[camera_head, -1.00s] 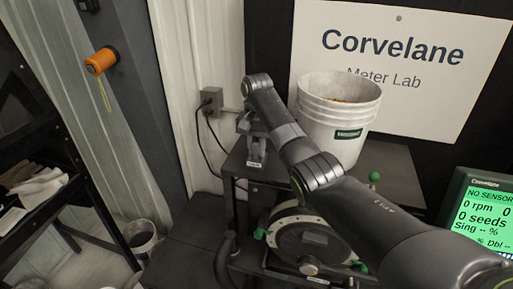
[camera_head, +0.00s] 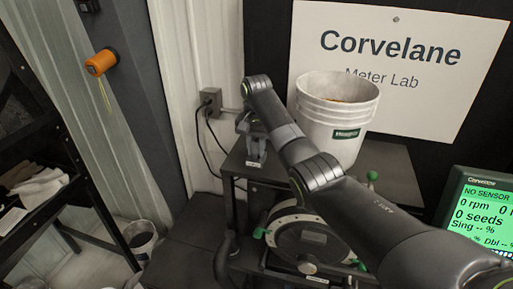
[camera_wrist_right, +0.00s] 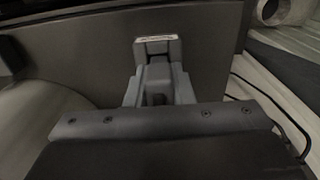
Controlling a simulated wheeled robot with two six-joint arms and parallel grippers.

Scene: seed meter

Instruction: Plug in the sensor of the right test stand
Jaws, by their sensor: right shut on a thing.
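My right gripper (camera_head: 254,137) reaches down at the back left corner of the dark bench (camera_head: 390,160). It is shut on a small grey part (camera_wrist_right: 157,98), mostly hidden between the fingers. A grey block with a pale label (camera_wrist_right: 156,46) is just beyond the fingertips in the right wrist view; I cannot tell whether they touch. The round seed meter (camera_head: 305,238) with green knobs stands lower, in front of the bench. The green screen (camera_head: 480,212) at the right reads NO SENSOR, 0 rpm and 0 seeds. My left gripper is out of view.
A white bucket (camera_head: 330,132) stands on the bench, right of my right gripper and behind my arm. A wall outlet (camera_head: 210,102) with black cords is to the left. A bin (camera_head: 141,238) stands on the floor. A dark rack (camera_head: 75,195) is at far left.

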